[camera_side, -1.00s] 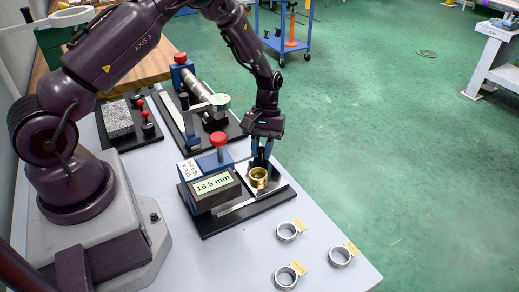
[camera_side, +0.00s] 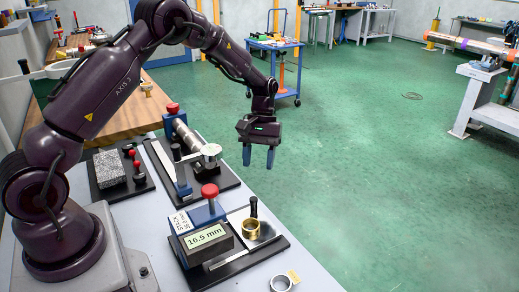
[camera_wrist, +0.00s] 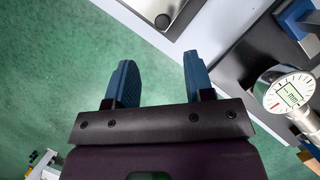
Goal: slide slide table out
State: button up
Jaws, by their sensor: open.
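The slide table is a silver plate (camera_side: 268,228) on the black-based fixture with the 16.5 mm display (camera_side: 206,236). A black upright knob (camera_side: 253,207) stands on the plate, and a brass ring (camera_side: 251,229) sits beside it. My gripper (camera_side: 259,158) is open and empty, raised above and behind the knob in the side view, fingers pointing down.
A red knob (camera_side: 210,190) on a blue block stands left of the plate. A second fixture with a dial gauge (camera_side: 211,150) and a pipe is behind it; the dial shows in the wrist view (camera_wrist: 288,94). A grey ring (camera_side: 281,283) lies in front. Right of the bench is open floor.

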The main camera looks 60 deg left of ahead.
jog(key=shift+v, duration=1.35)
jog(key=s+d+r+m+t+y, duration=0.1)
jog(key=s+d+r+m+t, duration=0.3)
jog(key=s+r, duration=0.5)
jog(key=s+d+r+m+t+y, duration=0.2)
jog(key=s+d+r+m+t, duration=0.2)
jog(key=s+r, duration=0.6)
jog(key=s+d+m, duration=0.1)
jog(key=s, duration=0.3)
jog(key=shift+s+r+t, duration=0.15)
jog(key=shift+t, duration=0.25)
